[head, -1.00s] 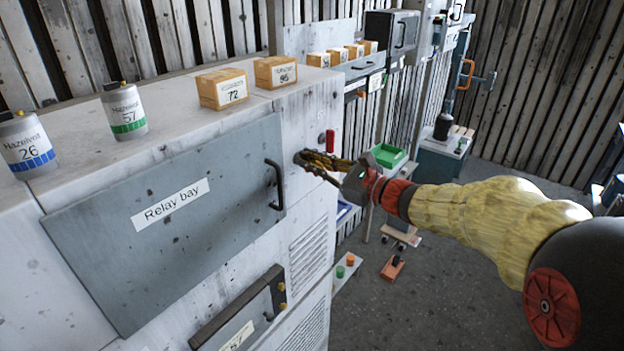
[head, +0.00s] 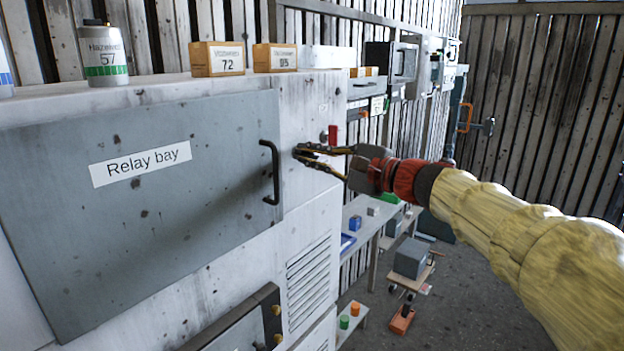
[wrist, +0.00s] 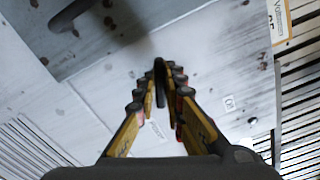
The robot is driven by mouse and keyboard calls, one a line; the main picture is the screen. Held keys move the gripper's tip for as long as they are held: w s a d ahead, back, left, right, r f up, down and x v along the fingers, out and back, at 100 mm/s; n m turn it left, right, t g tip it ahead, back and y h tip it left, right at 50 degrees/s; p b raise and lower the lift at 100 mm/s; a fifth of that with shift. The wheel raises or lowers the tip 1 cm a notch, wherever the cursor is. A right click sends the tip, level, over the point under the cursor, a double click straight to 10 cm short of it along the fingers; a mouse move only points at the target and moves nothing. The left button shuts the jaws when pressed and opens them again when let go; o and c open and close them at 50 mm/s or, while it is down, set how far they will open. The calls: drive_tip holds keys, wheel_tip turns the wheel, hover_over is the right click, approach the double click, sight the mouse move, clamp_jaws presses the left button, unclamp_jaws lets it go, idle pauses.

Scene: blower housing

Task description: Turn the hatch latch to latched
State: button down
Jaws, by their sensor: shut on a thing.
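The hatch is a grey panel (head: 150,200) labelled "Relay bay", with a black bar handle (head: 270,172); it lies flat against the white cabinet front. My gripper (head: 304,154) is just right of that handle, at the cabinet face. In the wrist view my gripper (wrist: 160,88) has its yellow fingers closed around a small dark latch lever (wrist: 160,72), seen nearly end-on. The fingers hide most of the latch, so its turned position cannot be read. A small red piece (head: 333,134) shows just above the fingers in the head view.
Boxes (head: 217,58) and a Hazelwest can (head: 103,55) stand on the cabinet top. Below the hatch are a vent (head: 309,275) and a lower drawer-like panel (head: 240,325). A bench (head: 372,222) and a low trolley (head: 410,275) stand to the right, with open floor beyond.

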drive_tip(key=n+b, duration=0.1)
drive_tip(key=b, duration=0.1)
drive_tip(key=n+b, duration=0.3)
drive_tip(key=b, duration=0.2)
drive_tip(key=shift+f, duration=0.25)
drive_tip(key=shift+r+n, duration=0.1)
drive_tip(key=shift+n, duration=0.3)
drive_tip(key=c, duration=1.9)
unclamp_jaws()
drive_tip(key=v, duration=1.2)
